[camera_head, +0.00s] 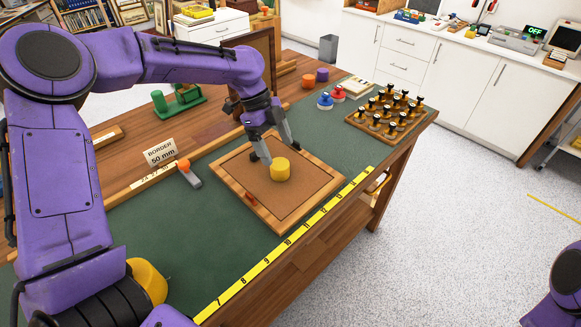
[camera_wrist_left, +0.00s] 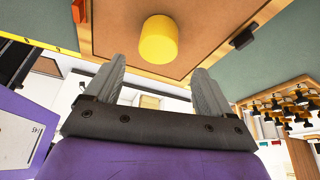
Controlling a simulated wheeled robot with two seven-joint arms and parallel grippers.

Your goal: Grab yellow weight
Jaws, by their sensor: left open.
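The yellow weight (camera_head: 281,169) is a short cylinder standing on the wooden framed board (camera_head: 240,180) on the green mat. My left gripper (camera_head: 275,160) is just behind and left of it, pointing down, with its fingers apart. In the left wrist view the yellow weight (camera_wrist_left: 158,40) lies beyond the fingertips, roughly between their lines, and nothing is between the fingers (camera_wrist_left: 157,75). I cannot tell whether a finger touches the weight. Only a purple part of my right arm shows at the lower right of the head view; its gripper is out of view.
A small red piece (camera_head: 251,199) lies on the board's near left edge. A yellow ruler (camera_head: 290,240) runs along the table's front. A rack of black-topped pieces (camera_head: 385,115) stands at the right. Red and blue round pieces (camera_head: 331,97) sit behind. The mat left of the board is mostly clear.

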